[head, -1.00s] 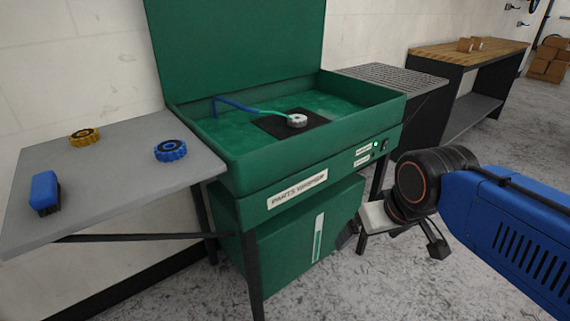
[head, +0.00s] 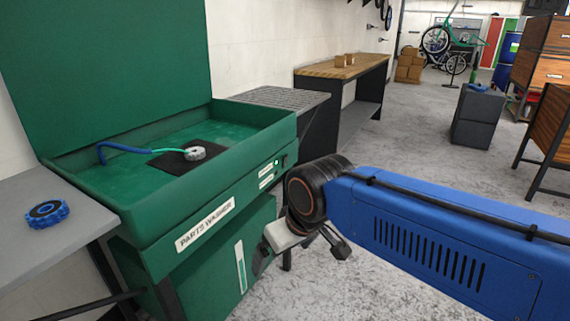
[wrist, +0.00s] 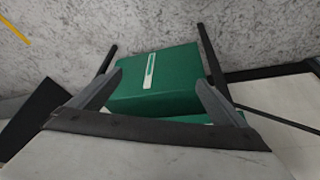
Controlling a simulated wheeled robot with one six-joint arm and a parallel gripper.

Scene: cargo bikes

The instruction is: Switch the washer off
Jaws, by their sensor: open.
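The green parts washer (head: 190,250) stands at the left in the head view, its lid raised. A small green light (head: 277,162) glows on its front panel, beside a small dark switch (head: 285,160) at the panel's right end. The switch position is too small to tell. A grey round part (head: 195,153) lies on a black mat in the basin, at the end of a blue and green hose (head: 125,154). My gripper (wrist: 160,77) is open and empty, pointing downward in front of the washer, below the panel. The wrist view shows the washer's lower green tank (wrist: 165,90) beyond the fingers.
A grey side table with a blue toothed part (head: 46,214) is at the left. A grated shelf (head: 280,97) and wood-topped bench (head: 340,67) stand beyond the washer. Dark grey boxes (head: 480,120) and wooden drawers are at the right. Floor between is clear.

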